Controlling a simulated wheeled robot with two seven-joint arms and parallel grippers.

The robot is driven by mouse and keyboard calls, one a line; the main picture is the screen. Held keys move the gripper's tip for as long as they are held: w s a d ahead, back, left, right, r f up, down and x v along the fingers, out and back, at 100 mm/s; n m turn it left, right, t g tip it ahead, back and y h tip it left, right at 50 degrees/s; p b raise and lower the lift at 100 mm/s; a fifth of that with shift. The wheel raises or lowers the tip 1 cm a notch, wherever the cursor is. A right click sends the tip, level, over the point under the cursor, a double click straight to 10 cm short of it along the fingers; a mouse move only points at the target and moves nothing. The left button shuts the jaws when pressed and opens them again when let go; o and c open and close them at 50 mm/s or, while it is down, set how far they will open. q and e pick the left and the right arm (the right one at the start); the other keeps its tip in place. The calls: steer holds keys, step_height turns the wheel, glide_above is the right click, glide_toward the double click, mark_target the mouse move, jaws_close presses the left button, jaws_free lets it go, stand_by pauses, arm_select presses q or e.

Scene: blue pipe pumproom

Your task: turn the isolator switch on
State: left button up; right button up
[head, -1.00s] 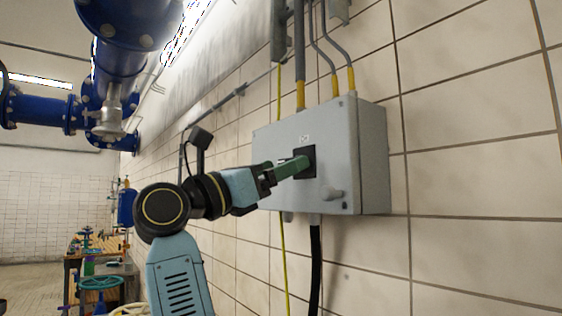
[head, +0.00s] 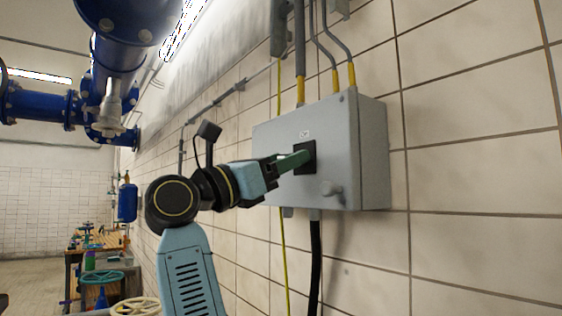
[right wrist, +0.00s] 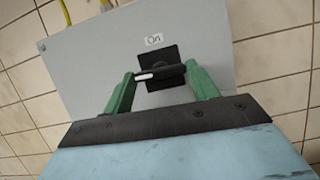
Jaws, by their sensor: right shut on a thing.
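The isolator switch is a dark square plate (right wrist: 172,52) with a black bar handle (right wrist: 165,72) on the front of a grey box (head: 345,135) on the tiled wall. In the right wrist view the handle lies roughly level, its white-marked end at the left. A label reading "On" (right wrist: 153,40) sits above the plate. My right gripper (head: 303,157) has its green fingers at the switch. My left gripper is not in view.
Conduits with yellow ends (head: 351,75) enter the box top, and a black cable (head: 315,265) hangs below. Blue pipes (head: 125,40) are at upper left. A bench (head: 90,250) stands far left.

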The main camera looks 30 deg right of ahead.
steer(key=shift+m, duration=0.5)
steer(key=m+g+p, duration=0.1)
steer(key=m+g, duration=0.1)
steer(key=m, duration=0.2)
steer(key=m+g+y+p, duration=0.1)
steer(key=m+g+p, duration=0.1)
steer(key=m, duration=0.1)
steer(key=m+g+y+p, duration=0.1)
steer(key=m+g, duration=0.1)
steer(key=m, duration=0.2)
steer(key=shift+w+r+m+p, duration=0.3)
steer(key=shift+w+p, duration=0.05)
steer(key=shift+p, duration=0.05)
steer(key=m+y+p, duration=0.1)
steer(key=m, duration=0.1)
steer(key=m+g+p, duration=0.1)
steer(key=m+p, duration=0.1)
steer(key=m, duration=0.1)
steer(key=shift+r+y, duration=0.15)
steer(key=shift+y, duration=0.25)
steer(key=shift+w+m+y+p, duration=0.1)
steer(key=shift+m+y+p, duration=0.8)
steer(key=shift+m, duration=1.1)
steer(key=o, duration=1)
steer(key=shift+a, duration=0.1)
